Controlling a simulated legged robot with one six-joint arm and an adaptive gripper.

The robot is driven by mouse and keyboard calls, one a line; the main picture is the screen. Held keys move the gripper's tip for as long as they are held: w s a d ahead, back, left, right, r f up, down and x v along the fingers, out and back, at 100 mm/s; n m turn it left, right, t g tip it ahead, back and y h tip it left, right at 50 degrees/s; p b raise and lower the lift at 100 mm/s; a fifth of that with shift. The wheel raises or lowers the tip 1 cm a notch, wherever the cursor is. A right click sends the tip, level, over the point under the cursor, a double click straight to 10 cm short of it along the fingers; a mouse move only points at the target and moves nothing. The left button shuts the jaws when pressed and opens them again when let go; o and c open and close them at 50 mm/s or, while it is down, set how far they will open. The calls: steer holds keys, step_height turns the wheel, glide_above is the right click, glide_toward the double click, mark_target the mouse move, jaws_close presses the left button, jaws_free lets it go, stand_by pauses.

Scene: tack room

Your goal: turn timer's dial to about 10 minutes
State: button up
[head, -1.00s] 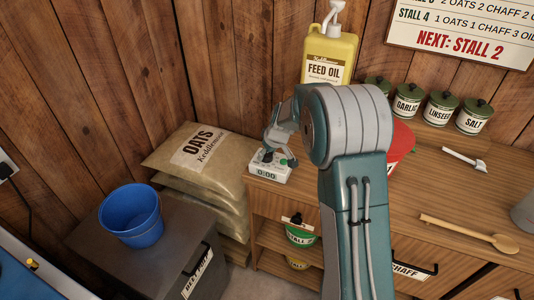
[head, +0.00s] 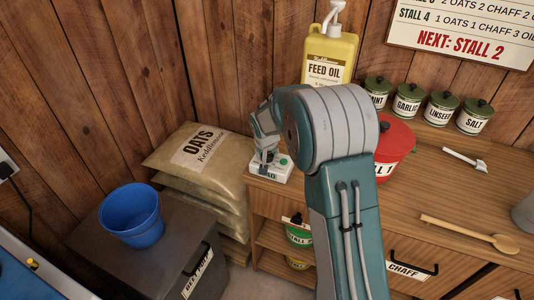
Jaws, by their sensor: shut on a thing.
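A yellow feed oil jug (head: 328,62) stands behind the timer, and a red bucket (head: 398,145) is to the right, partly behind my arm. Oats sacks (head: 196,150) are stacked left of the counter. A wooden spoon (head: 470,233) lies at the right.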

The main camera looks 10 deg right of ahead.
steer(key=shift+s+a+f+m+h, duration=0.1)
steer(key=shift+f+m+h, duration=0.1)
steer(key=shift+m, duration=0.35)
steer(key=shift+f+m+h, duration=0.1)
steer(key=shift+m+h, duration=0.1)
steer(key=shift+m, duration=0.35)
steer(key=shift+g, duration=0.3)
steer(key=o, duration=1.2)
steer(key=shift+c, duration=0.2)
steer(key=shift+r, duration=0.1)
steer(key=shift+r, duration=0.1)
